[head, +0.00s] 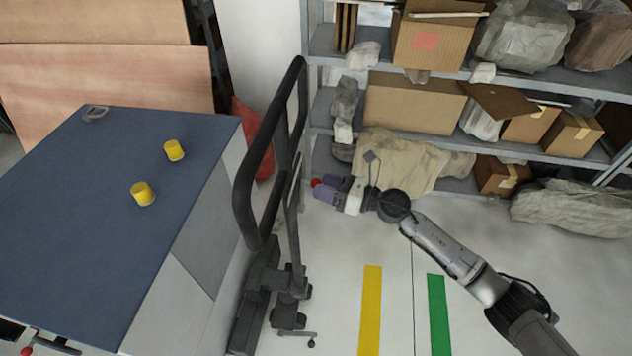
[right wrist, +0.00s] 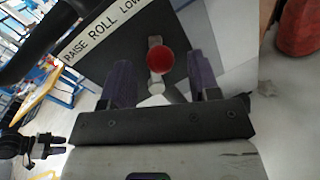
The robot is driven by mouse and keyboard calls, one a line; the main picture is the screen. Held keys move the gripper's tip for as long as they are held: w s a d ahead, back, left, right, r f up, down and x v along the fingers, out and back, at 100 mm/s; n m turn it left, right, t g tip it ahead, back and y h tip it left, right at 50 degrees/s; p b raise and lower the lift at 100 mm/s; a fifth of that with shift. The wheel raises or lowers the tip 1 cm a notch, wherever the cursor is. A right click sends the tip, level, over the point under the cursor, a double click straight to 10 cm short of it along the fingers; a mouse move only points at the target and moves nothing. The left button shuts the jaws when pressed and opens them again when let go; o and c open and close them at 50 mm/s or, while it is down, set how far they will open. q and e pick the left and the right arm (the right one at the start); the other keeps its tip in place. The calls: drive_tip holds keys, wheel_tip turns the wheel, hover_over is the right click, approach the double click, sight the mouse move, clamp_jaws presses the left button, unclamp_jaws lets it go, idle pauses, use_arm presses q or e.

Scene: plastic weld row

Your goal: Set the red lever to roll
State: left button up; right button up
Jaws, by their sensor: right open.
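The red lever's round knob (right wrist: 162,62) is in the right wrist view, in front of a dark panel with a white label strip (right wrist: 104,30). The strip reads RAISE, ROLL and LOW, its end cut off. My right gripper (right wrist: 160,78) is open, with one purple finger on each side of the lever and gaps between. I cannot tell whether either finger touches it, nor which word the lever is set to. In the head view the knob (head: 316,182) shows at the tips of my right gripper (head: 328,190), right of the black handle frame.
The black handle frame (head: 243,190) stands close left of my right gripper. Left of it is a blue-topped table (head: 90,220) with two yellow cylinders (head: 143,193). Shelves (head: 320,100) with boxes stand behind. Floor with yellow (head: 370,310) and green (head: 439,315) stripes is clear.

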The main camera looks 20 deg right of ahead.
drive_tip(key=shift+x, duration=1.4)
clamp_jaws()
